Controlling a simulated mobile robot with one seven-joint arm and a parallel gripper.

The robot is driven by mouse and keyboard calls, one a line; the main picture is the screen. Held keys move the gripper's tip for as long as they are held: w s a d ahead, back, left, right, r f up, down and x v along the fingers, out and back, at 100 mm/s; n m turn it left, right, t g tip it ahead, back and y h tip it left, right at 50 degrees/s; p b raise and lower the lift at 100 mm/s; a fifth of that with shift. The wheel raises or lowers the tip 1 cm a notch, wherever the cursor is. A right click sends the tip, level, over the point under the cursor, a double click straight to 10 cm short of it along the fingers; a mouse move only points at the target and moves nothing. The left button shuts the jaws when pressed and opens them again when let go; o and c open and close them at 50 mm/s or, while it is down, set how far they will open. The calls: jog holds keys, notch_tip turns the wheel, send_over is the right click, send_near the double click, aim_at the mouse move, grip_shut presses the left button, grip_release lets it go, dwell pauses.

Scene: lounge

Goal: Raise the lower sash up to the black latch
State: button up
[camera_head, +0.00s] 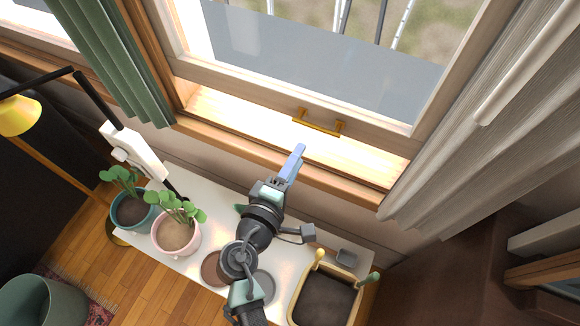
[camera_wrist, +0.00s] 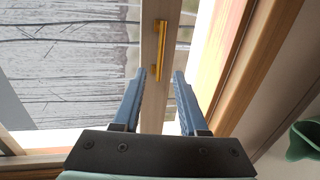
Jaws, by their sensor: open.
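The lower sash (camera_head: 375,114) is a pale wooden window frame. A brass handle (camera_head: 318,124) is fixed to its bottom rail. In the head view a bright strip of sill (camera_head: 240,118) shows below the rail. My gripper (camera_head: 297,152) is just below the handle, apart from it. In the wrist view my gripper (camera_wrist: 160,76) has its two blue fingers spread with nothing between the tips. The handle (camera_wrist: 158,50) is ahead of the gap, and the sash rail (camera_wrist: 149,70) runs up between the fingers. I cannot see the black latch in either view.
A white table (camera_head: 205,183) under the window holds potted plants (camera_head: 177,236), a wooden-framed tray (camera_head: 325,300) and small dishes. A green curtain (camera_head: 115,60) hangs left and a grey curtain (camera_head: 465,130) right. A yellow lamp (camera_head: 18,115) stands far left.

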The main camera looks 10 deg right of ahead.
jog(key=shift+v, duration=1.55)
